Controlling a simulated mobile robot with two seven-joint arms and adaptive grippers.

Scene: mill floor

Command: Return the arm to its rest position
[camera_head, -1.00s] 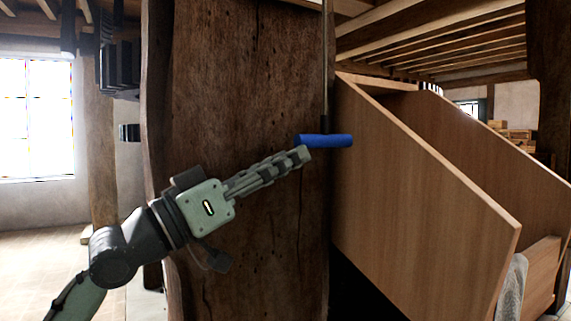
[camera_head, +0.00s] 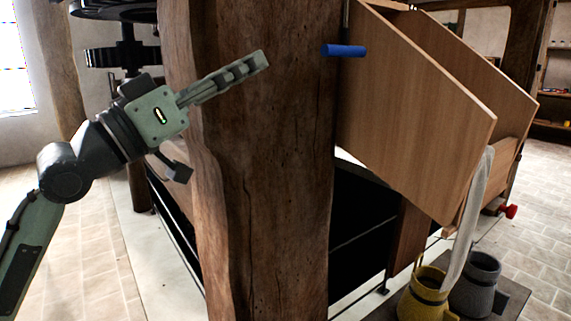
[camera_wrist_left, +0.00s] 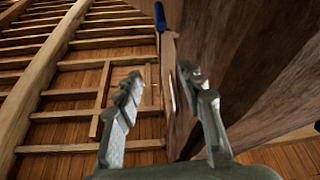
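My left arm comes in from the left in the head view. Its gripper (camera_head: 264,60) points up and right in front of the thick wooden post. In the left wrist view the two fingers (camera_wrist_left: 158,76) stand apart with nothing between them, so the gripper is open and empty. A blue handle (camera_head: 343,50) on a thin rod hangs to the right of the gripper, with a clear gap in the picture. The handle also shows beyond the fingers in the left wrist view (camera_wrist_left: 160,16). My right gripper is not in view.
The thick wooden post (camera_head: 268,170) stands close behind the gripper. A slanted wooden chute (camera_head: 420,110) is to the right, with a pale cloth sleeve (camera_head: 474,205) below it. A yellow bucket (camera_head: 425,295) and a grey bucket (camera_head: 477,285) stand at lower right. Dark gear wheels (camera_head: 120,55) are behind the arm.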

